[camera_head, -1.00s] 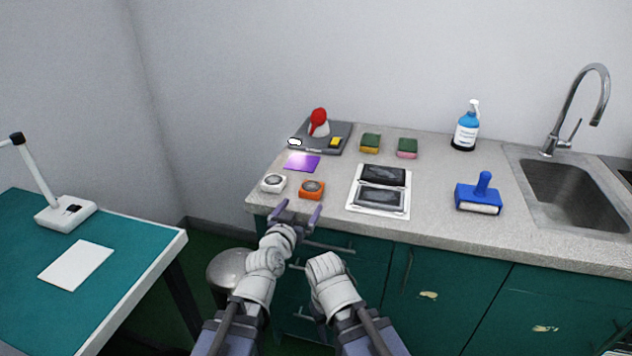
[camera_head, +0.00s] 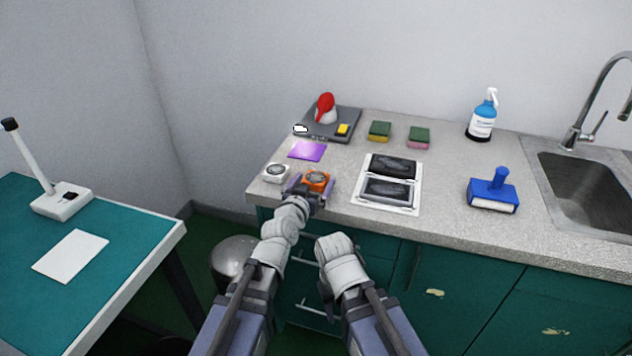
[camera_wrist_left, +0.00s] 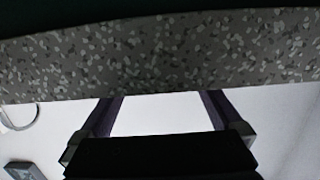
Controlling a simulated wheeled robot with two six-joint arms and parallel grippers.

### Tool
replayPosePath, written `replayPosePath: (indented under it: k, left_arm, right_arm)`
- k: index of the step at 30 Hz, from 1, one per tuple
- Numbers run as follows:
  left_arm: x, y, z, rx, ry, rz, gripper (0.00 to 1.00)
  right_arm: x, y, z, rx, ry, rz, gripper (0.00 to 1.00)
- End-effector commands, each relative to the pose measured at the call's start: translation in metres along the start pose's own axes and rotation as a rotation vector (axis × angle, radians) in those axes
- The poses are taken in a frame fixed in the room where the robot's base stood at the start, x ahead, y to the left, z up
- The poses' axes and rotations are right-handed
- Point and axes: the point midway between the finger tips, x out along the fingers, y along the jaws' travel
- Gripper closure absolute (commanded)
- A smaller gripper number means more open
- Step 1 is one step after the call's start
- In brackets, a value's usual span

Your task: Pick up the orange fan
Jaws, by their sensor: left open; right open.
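The orange fan (camera_head: 317,179), a small square block with a grey round centre, sits near the front left edge of the speckled counter. My left gripper (camera_head: 311,186) is open at the fan's front, with a finger towards each side of it. I cannot tell whether they touch. In the left wrist view the two fingers (camera_wrist_left: 162,106) are apart, with the counter's edge beyond and no fan visible. My right gripper (camera_head: 326,298) is low in front of the green cabinets, mostly hidden by its own wrist.
A white fan (camera_head: 276,172) is close on the left of the orange one. A purple square (camera_head: 307,151) lies behind, and a white-framed dark panel (camera_head: 389,207) lies to the right. Further right are a blue brush (camera_head: 493,190) and the sink (camera_head: 585,190). Cabinet handles project below the counter.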

Motion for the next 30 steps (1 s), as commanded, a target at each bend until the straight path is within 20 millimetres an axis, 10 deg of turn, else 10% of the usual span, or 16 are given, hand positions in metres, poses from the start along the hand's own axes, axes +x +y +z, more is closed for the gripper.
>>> replayPosePath:
  k: [21,30]
  left_arm:
    - [0.051,0.0,0.0,0.001,0.0,0.0,0.0]
    - [0.051,0.0,0.0,0.0,0.0,0.0,0.33]
  right_arm:
    - [0.007,-0.001,-0.001,0.0,0.0,0.0,0.5]
    - [0.007,-0.001,-0.001,0.0,0.0,0.0,0.5]
